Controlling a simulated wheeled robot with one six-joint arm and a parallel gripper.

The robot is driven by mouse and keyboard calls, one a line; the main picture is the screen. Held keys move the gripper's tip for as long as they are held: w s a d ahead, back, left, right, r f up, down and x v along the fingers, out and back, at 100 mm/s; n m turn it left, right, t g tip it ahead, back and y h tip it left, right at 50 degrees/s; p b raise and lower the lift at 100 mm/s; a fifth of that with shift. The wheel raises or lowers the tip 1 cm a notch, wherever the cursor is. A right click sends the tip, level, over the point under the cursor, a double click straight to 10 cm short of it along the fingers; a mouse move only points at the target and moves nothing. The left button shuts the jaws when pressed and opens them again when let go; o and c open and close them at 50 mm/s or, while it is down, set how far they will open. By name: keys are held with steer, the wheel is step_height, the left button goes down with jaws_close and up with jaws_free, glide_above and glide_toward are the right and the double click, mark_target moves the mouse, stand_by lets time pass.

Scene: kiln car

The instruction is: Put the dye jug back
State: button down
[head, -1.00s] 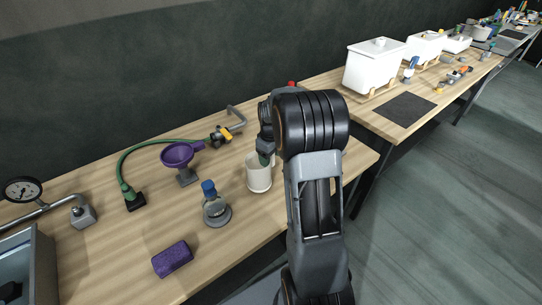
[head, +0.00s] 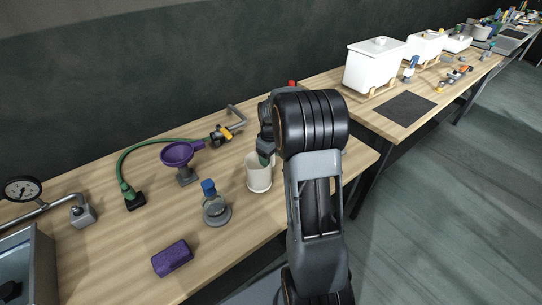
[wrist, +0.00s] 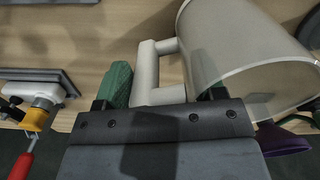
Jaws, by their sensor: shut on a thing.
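The dye jug is a cream-white, open-topped jug (head: 259,178) at the middle of the near bench in the head view. In the wrist view the jug (wrist: 240,50) fills the upper right, with its squared handle (wrist: 146,72) towards me. My gripper (wrist: 166,92) has its green fingers on both sides of the handle and is shut on it. In the head view my gripper (head: 265,157) is mostly hidden behind the jug's rim and my arm. The jug looks upright. I cannot tell whether its base touches the bench.
Left of the jug stand a blue-topped item on a round grey base (head: 216,211) and a purple funnel (head: 178,154). A purple sponge block (head: 172,258) lies nearer. A dark mat (head: 405,109) lies bare on the right bench.

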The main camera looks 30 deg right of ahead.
steer(key=shift+f, duration=0.4)
stand_by(0.4)
steer(key=shift+c, duration=0.7)
jaws_free()
steer(key=shift+r, duration=0.2)
step_height(320, 180, up, 8)
steer(key=p, duration=0.5)
steer(key=shift+f, duration=0.15)
stand_by(0.8)
stand_by(0.3)
step_height(320, 180, up, 14)
steer(key=shift+f, duration=0.15)
stand_by(0.4)
